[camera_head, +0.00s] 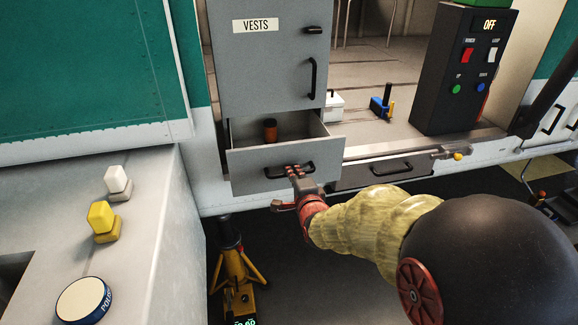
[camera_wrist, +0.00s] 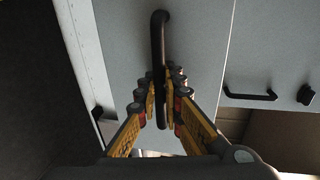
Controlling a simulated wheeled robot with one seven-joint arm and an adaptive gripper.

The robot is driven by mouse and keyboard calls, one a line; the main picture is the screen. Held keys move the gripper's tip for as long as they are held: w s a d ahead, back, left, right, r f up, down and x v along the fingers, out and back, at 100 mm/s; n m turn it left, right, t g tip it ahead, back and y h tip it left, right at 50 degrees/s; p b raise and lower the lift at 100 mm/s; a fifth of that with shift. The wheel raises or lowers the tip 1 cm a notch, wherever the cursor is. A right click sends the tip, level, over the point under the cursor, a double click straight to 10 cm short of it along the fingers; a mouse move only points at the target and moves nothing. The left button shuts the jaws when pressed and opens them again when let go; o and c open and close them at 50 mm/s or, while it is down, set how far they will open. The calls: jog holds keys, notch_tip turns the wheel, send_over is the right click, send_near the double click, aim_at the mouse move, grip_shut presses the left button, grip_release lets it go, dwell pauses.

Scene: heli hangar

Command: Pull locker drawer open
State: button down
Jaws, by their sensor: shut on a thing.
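The grey locker (camera_head: 262,70) has a "VESTS" label on its upper door. Its bottom drawer (camera_head: 245,163) stands pulled out, and an orange-brown jar with a dark lid (camera_head: 270,130) stands inside it. My gripper (camera_head: 295,172) is at the drawer front, shut on the black drawer handle (camera_head: 276,171). In the wrist view the fingers (camera_wrist: 162,95) close on both sides of the handle bar (camera_wrist: 158,45). The fingers hide part of the handle.
A dark control box (camera_head: 455,70) reading "OFF" stands at the right. A grey counter (camera_head: 150,215) with white and yellow knobs is at the left. A yellow jack stand (camera_head: 237,275) stands below.

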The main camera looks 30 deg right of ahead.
jog(key=shift+s+a+f, duration=0.1)
jog(key=shift+s+a, duration=0.1)
jog(key=shift+s, duration=0.6)
jog(key=shift+s+a+r, duration=0.1)
jog(key=shift+s+a, duration=0.15)
jog(key=shift+s, duration=0.5)
jog(key=shift+s+a+f, duration=0.1)
jog(key=shift+s+a, duration=0.1)
jog(key=shift+s, duration=0.6)
jog(key=c, duration=1.9)
grip_release()
jog(key=v, duration=1.2)
